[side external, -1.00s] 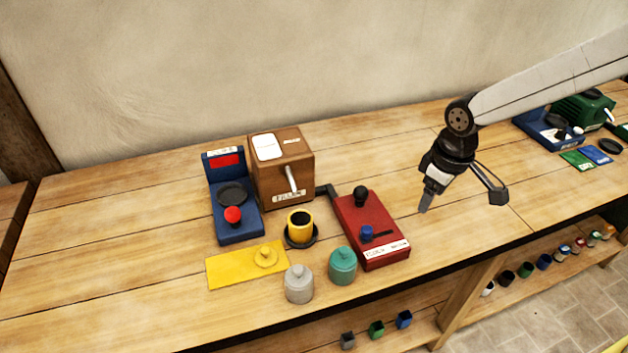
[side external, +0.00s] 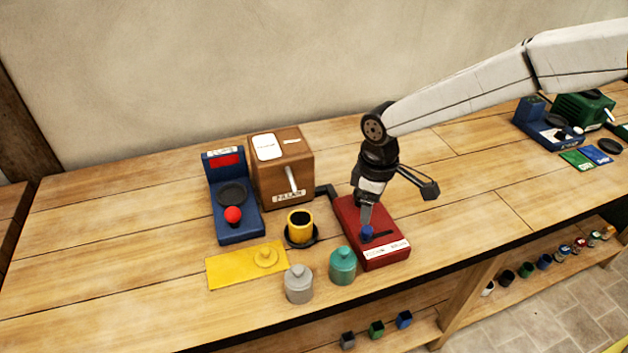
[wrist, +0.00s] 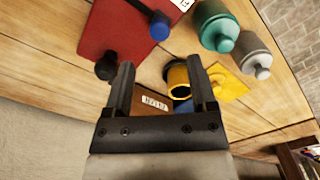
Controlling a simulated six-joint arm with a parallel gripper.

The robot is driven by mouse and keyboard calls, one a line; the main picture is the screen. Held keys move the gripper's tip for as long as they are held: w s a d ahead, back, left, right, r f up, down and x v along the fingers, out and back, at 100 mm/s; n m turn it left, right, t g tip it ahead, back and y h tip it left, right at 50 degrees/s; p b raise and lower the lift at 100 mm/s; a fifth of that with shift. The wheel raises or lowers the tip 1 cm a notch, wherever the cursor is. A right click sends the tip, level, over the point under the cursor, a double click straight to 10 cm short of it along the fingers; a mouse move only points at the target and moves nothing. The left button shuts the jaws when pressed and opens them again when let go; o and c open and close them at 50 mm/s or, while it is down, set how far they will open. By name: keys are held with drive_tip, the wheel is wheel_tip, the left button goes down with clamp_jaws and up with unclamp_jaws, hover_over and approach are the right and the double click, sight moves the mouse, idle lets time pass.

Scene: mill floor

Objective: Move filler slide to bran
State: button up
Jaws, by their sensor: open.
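A red box (side external: 385,254) lies on the bench with a blue slide knob (side external: 366,233) on its top, at the left end of a short dark slot. A white label (side external: 388,248) runs along its front edge; its words are too small to read. The wrist view also shows the blue knob (wrist: 160,27) and a black ball knob (wrist: 106,68) on the box; in the side view my gripper hides the black knob. My gripper (side external: 398,207) is open and empty above the red box, one finger in line with the blue knob. Contact cannot be told.
Left of the red box stand a yellow cup (side external: 300,224) on a dark saucer, a teal jar (side external: 343,266) and a grey jar (side external: 298,284). Behind are a brown machine (side external: 268,183) and a blue scale (side external: 238,228).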

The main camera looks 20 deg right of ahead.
sight(367, 229)
drive_tip(key=shift+f, duration=3.35)
clamp_jaws()
